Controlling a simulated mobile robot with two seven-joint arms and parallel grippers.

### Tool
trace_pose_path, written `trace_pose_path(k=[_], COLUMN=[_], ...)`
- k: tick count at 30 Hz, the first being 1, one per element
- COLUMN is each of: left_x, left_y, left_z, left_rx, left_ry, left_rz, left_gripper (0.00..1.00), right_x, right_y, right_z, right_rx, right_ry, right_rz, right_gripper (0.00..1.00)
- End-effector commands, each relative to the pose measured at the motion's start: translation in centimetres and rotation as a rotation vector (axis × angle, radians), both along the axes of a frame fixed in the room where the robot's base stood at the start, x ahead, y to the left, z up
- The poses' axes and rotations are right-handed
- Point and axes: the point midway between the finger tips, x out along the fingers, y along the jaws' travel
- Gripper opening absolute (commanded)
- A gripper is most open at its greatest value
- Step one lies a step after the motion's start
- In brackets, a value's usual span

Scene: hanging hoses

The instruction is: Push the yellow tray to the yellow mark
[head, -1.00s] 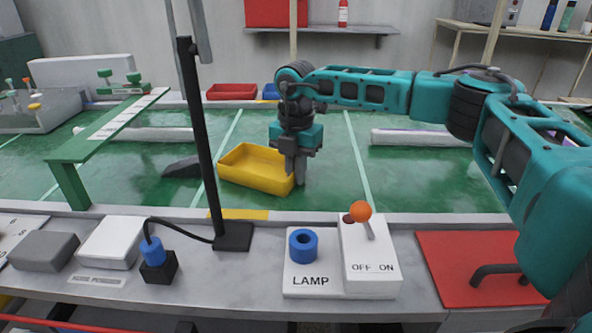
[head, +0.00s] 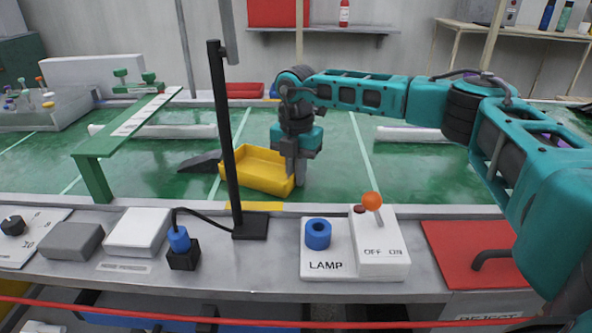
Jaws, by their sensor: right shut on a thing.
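The yellow tray (head: 262,179) stands on the green surface in the middle of the head view, behind the tall black post, which crosses its left part. My right gripper (head: 296,172) points down at the tray's right end and is shut, apparently on its right wall; the exact contact is hard to see. The yellow mark (head: 266,206) is a flat strip at the near edge of the green surface, in front of the tray; the post hides part of it. Green shows between tray and mark. My left gripper is not in view.
A dark grey wedge (head: 201,162) lies at the tray's left end, seeming to meet it. The black post (head: 228,140) rises from the front ledge. A lamp switch box (head: 378,255) stands in front. A green bridge (head: 125,125) is at left.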

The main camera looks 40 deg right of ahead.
Motion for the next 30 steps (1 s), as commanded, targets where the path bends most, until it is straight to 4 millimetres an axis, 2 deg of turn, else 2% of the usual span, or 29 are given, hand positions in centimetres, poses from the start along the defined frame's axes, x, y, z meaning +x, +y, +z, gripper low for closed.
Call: trace_pose_path(k=[10, 11, 12, 20, 27, 30], left_x=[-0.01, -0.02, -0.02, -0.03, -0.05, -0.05], left_y=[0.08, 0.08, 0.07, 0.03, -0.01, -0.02], left_z=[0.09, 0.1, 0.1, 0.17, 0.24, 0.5], left_rx=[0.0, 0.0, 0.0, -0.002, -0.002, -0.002], left_ry=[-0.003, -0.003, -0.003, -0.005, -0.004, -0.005], left_rz=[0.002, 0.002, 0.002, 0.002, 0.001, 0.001], left_gripper=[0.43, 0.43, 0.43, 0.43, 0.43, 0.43], right_x=[0.06, 0.06, 0.06, 0.06, 0.06, 0.07], right_y=[-0.04, -0.04, -0.04, -0.04, -0.05, -0.04], right_z=[0.01, 0.02, 0.02, 0.03, 0.13, 0.85], right_rx=[0.001, 0.001, 0.001, 0.001, 0.001, 0.0], right_ry=[-0.001, -0.001, -0.001, -0.001, -0.001, -0.001], right_rz=[0.0, 0.0, 0.0, 0.0, 0.0, 0.0], right_gripper=[0.0, 0.1, 0.14, 0.38, 0.38, 0.38])
